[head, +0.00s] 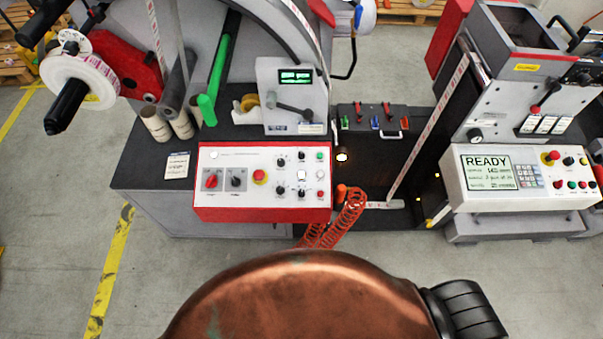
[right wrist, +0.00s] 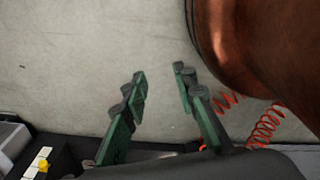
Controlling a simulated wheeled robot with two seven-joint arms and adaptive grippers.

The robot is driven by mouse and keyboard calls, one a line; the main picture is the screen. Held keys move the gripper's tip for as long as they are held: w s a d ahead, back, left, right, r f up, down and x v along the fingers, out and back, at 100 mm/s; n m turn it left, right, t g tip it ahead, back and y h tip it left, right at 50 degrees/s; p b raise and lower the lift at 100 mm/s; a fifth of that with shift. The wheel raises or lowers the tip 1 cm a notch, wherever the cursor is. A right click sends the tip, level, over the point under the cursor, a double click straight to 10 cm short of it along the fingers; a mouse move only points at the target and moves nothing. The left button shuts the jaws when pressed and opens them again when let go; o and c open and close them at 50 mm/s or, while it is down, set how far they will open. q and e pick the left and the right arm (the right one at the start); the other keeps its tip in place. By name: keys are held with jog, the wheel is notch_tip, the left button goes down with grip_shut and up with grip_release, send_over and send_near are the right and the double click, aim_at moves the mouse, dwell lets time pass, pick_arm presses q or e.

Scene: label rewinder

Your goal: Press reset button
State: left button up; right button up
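A white control panel with a red frame (head: 264,208) faces me in the middle of the head view. The labels are too small to read, so I cannot tell which is reset. My right gripper (right wrist: 159,71) is open and empty over bare floor. My left gripper is out of view.
A second panel (head: 460,190) at the right has a screen reading READY (head: 486,173), a keypad and several buttons. A coiled orange hose (head: 345,215) hangs beside the first panel. A label roll (head: 80,81) projects at the left.

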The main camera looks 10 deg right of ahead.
jog(key=c, duration=0.6)
jog(key=shift+d, duration=0.15)
grip_shut()
dwell(0.5)
